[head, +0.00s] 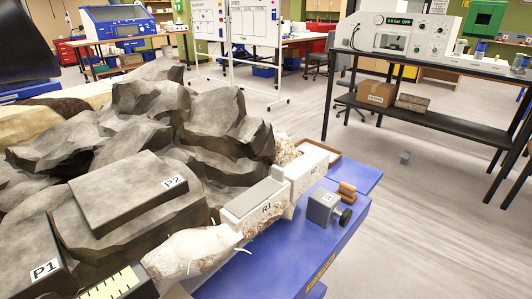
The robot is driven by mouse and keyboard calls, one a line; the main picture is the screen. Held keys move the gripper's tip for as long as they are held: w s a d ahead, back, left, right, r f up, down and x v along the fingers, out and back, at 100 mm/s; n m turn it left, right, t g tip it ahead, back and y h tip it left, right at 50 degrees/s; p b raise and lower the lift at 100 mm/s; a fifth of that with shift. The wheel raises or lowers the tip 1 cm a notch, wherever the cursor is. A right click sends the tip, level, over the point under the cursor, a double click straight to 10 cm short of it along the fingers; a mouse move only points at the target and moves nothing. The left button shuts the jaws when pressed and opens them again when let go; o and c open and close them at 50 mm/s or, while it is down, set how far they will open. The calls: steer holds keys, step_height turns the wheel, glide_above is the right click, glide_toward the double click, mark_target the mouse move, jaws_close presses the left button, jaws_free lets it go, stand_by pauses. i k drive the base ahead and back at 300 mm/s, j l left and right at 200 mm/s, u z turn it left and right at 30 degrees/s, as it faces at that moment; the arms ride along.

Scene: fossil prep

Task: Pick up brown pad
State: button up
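A small brown block (346,191), the brown thing that best fits the pad, lies on the blue table (310,250) near its right edge. It sits just behind a grey block with a dark round knob (323,205); whether they touch I cannot tell. My gripper is not in view. A dark shape at the top left corner is cut off, and I cannot tell what it is.
Large grey rocks fill the left side, with slabs labelled P1 (47,268) and P2 (130,195). Blocks R1 (255,205) and R2 (306,172) stand left of the brown block. A black bench (440,125) stands at right.

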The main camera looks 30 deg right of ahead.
mark_target(347, 192)
steer(key=l, duration=1)
steer(key=k+l, duration=0.15)
steer(key=l, duration=0.9)
